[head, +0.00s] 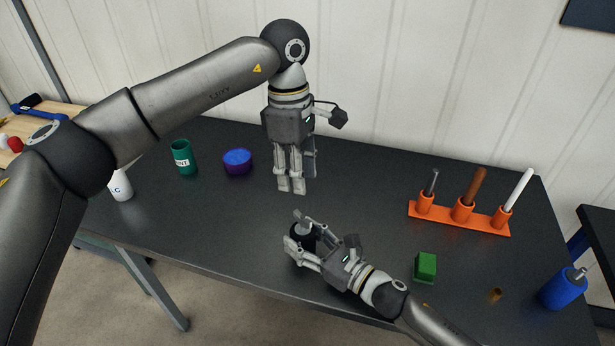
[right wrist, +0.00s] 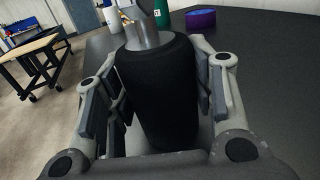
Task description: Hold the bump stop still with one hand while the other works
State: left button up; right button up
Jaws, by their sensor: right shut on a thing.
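The bump stop is a black, rounded cylinder with a metal stem; in the right wrist view the bump stop (right wrist: 158,95) stands between the two finger pads, its stem at the far end. My right gripper (head: 303,240) is shut on it near the table's front edge. In the head view the bump stop (head: 300,234) is partly hidden by the fingers. My left gripper (head: 291,188) points down above the table, behind the right gripper and apart from the bump stop. Its fingers look close together and nothing shows between them; their opening is unclear from this side.
A green cup (head: 184,158) and a purple-blue round container (head: 237,162) stand at the back left, a white bottle (head: 121,186) further left. An orange rack (head: 461,220) with several upright tools is at right. A green cube (head: 425,267), small brass piece (head: 496,295) and blue cylinder (head: 562,290) lie nearer.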

aim_at(303, 216)
pick_arm(q)
jog(key=f+n, duration=0.3)
jog(key=n, duration=0.7)
jog(key=f+n+t+y, duration=0.1)
jog(key=f+n, duration=0.3)
jog(key=n, duration=0.6)
jog(key=s+d+f+n+t, duration=0.1)
jog(key=f+n, duration=0.3)
jog(key=n, duration=0.6)
jog(key=shift+f+n+y, duration=0.25)
jog(key=shift+n+y, duration=0.15)
